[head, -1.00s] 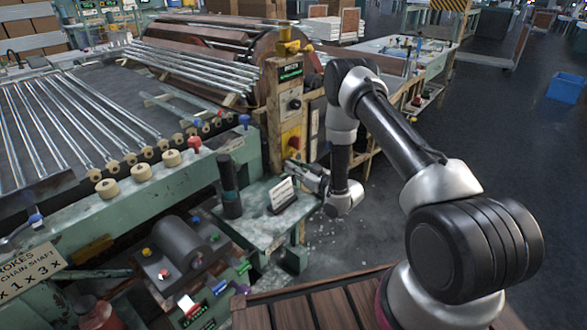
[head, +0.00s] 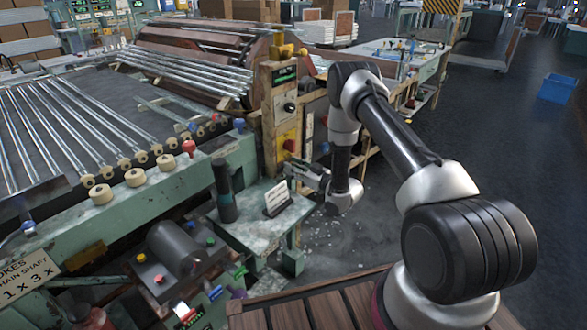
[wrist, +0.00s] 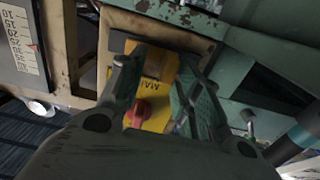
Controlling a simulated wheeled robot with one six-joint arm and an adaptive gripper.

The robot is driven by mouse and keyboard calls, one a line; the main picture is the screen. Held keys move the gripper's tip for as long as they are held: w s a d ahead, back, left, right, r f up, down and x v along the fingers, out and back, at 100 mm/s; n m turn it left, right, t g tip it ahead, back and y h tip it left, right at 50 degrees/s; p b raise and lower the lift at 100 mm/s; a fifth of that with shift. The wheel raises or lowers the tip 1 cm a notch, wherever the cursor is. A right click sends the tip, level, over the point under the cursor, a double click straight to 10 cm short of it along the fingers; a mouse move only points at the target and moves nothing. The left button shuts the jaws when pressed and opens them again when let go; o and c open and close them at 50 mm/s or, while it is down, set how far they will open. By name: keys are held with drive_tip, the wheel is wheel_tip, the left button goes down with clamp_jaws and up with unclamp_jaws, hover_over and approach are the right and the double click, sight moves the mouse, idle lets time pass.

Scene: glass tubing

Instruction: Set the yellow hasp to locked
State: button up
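A yellow panel (head: 287,138) with a red knob is set in the worn post of the machine in the head view. In the wrist view the yellow panel (wrist: 158,85) carries dark lettering, partly hidden, and the red knob (wrist: 139,113) shows between my fingers. I cannot make out a separate hasp on this panel or whether it is locked. My gripper (wrist: 160,72) is open, its two fingers spread in front of the panel, with nothing visibly held. In the head view my gripper (head: 300,168) points left at the post, low beside the yellow panel.
A small green table (head: 245,232) with a dark cylinder (head: 224,190) and a white sign (head: 277,199) stands close left of my gripper. Another yellow fitting (head: 285,50) tops the post. Glass tubes lie on the machine at left. The floor at right is mostly open.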

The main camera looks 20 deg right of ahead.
drive_tip(key=v, duration=1.2)
